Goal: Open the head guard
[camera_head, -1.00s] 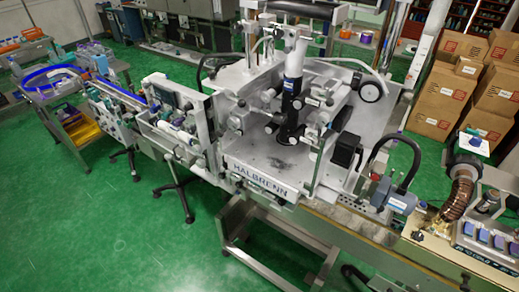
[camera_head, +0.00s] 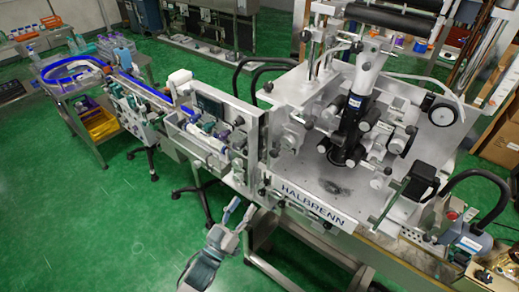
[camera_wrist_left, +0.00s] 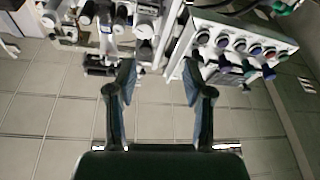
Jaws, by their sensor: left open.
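The grey sleeve applicator with the HALBRENN plate (camera_head: 312,204) stands at centre right in the head view. Its head, with a black and white upright cylinder (camera_head: 352,118) and several rollers, sits above a metal deck. A thin-framed panel edge (camera_head: 388,205) stands at the deck's front right; I cannot tell for sure whether this is the head guard. My left gripper (camera_head: 239,213) is open and empty, below and left of the HALBRENN plate, apart from the machine. In the left wrist view, its two fingers (camera_wrist_left: 158,85) are spread, with floor tiles between them. My right gripper is not in view.
A conveyor with a blue rail (camera_head: 145,90) runs off to the left. A black-handled unit (camera_head: 421,180) and a grey motor housing (camera_head: 468,242) stand at the machine's right. Cardboard boxes (camera_head: 498,140) are at the right edge. The green floor at left is clear.

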